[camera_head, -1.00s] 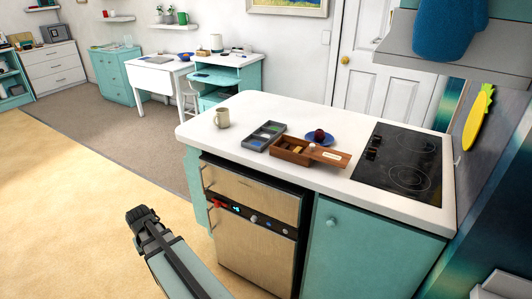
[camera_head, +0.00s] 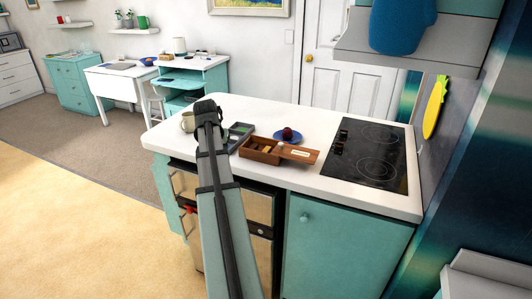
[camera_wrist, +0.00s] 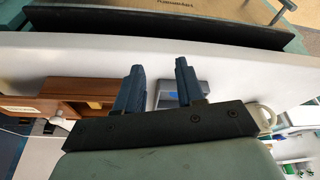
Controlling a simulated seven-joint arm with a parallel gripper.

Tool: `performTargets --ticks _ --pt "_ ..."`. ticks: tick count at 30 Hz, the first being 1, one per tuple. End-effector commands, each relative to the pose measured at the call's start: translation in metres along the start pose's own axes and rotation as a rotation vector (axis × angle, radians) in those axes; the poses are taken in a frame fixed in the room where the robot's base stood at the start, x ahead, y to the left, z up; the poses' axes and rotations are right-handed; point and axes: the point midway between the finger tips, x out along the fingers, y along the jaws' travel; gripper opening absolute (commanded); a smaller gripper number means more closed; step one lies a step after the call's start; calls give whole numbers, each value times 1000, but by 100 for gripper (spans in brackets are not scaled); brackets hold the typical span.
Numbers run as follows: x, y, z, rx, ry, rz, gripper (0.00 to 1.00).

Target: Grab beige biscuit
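A wooden box (camera_head: 259,151) sits on the white counter with its lid board reaching out to the right. A small beige-yellow piece, likely the beige biscuit (camera_head: 266,149), shows inside it. In the wrist view the box (camera_wrist: 88,87) is at the left and the beige piece (camera_wrist: 95,104) is partly visible at its edge. My gripper (camera_wrist: 160,68) is open and empty, its two fingers apart, to one side of the box. In the head view my arm's end is over the counter's left part, between the mug and the box; the fingers are hidden there.
A beige mug (camera_head: 187,123) stands at the left. A grey compartment tray (camera_head: 240,130) is partly hidden behind my arm. A blue plate (camera_head: 281,134) with a dark red fruit (camera_head: 288,133) lies behind the box. A black cooktop (camera_head: 368,153) fills the right; white counter is clear in front of it.

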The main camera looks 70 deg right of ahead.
Motion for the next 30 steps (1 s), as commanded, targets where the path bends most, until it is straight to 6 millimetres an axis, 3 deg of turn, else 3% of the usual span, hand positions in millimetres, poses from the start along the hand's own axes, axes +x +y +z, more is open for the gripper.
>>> performTargets --ticks 1,6,12,19,30 --pt "-12 23 -18 48 12 12 38" --pt "-44 88 -52 176 41 47 38" --pt "-68 134 -71 265 62 70 38" --pt "-64 147 -75 288 65 77 38" --pt "-9 151 -78 287 63 78 38"
